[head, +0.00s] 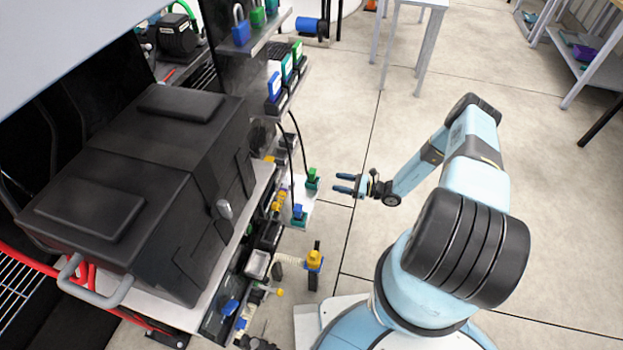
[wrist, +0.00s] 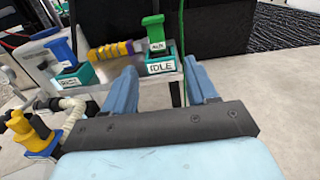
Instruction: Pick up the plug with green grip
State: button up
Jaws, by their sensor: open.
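The plug with green grip (wrist: 153,30) stands upright in a teal socket block labelled IDLE (wrist: 160,64) in the wrist view. In the head view the green plug (head: 312,173) stands on a small white shelf at the side of the bench. My gripper (head: 345,184) is just right of the plug in the head view. In the wrist view my gripper (wrist: 166,75) is open, with its two blue fingers pointing toward the block and the plug between them, beyond the tips. Nothing is held.
A blue-gripped plug (wrist: 60,48) stands in a teal block to the left. A yellow-and-purple cylinder (wrist: 111,50) lies between them. A yellow connector with a hose (wrist: 30,132) is at lower left.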

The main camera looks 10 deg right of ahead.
aim_at(315, 178)
jog(key=x, duration=0.8)
jog(key=shift+a+f, duration=0.1)
jog(key=shift+a, duration=0.15)
jog(key=shift+r+x, duration=0.15)
jog(key=shift+x, duration=1.2)
jog(key=shift+r+x, duration=0.2)
jog(key=shift+x, duration=1.1)
grip_shut()
